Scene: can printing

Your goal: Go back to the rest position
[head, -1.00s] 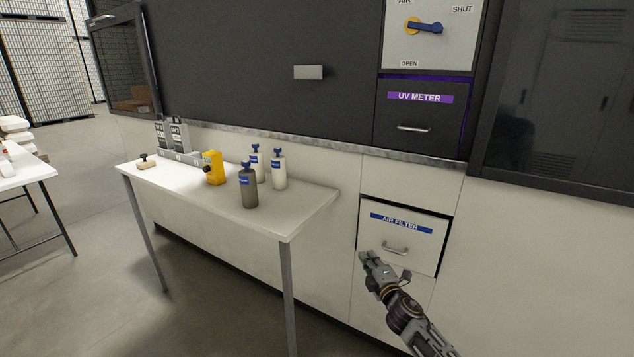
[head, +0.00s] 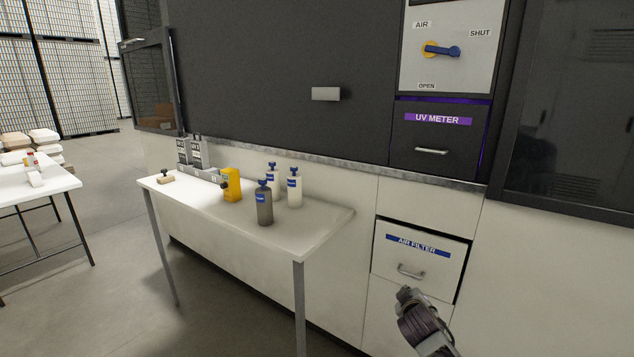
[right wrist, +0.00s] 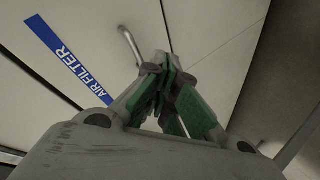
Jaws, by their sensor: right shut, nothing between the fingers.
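My right arm comes in at the lower right of the head view, in front of the AIR FILTER drawer (head: 417,254); its gripper end is hidden or cut short there. In the right wrist view my right gripper (right wrist: 165,85) is shut and empty, its green finger pads together. The drawer's bar handle (right wrist: 130,46) lies just beyond the fingertips, and no hold on it shows. The blue AIR FILTER label (right wrist: 62,55) is left of the fingers. My left gripper is not in view.
A white table (head: 225,222) left of the drawers bears several bottles, a yellow device (head: 231,184) and grey boxes. The UV METER drawer (head: 434,140) and a panel with a blue lever (head: 442,50) are above. Another table (head: 30,189) stands far left. Open floor lies between the tables.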

